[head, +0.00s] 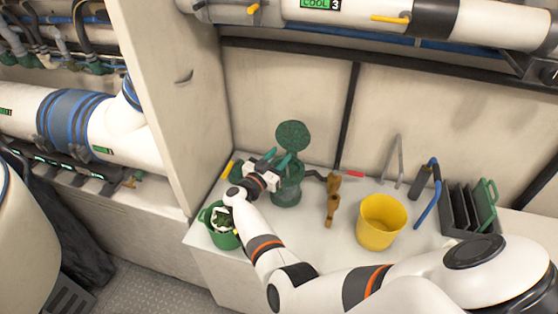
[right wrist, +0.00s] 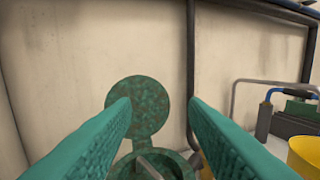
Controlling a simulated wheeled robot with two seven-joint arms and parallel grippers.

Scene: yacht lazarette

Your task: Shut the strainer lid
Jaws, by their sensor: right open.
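The strainer (head: 286,192) is a dark green pot standing on the white bench near the back wall. Its round, speckled green lid (head: 293,136) stands open, raised upright at the back of the rim. In the right wrist view the lid (right wrist: 138,100) shows between the fingers, beyond them, with the strainer's open mouth (right wrist: 150,165) below. My right gripper (head: 277,158) is open, its teal fingers just left of and over the strainer; I cannot tell whether they touch it. Nothing shows between its fingers. My left gripper is not in view.
A green bucket (head: 225,240) with white and green contents stands at the bench's front left, beside my right arm. Right of the strainer are a brown fitting (head: 331,205), a yellow bucket (head: 380,225), a blue-handled tool (head: 428,212) and a rack (head: 460,208).

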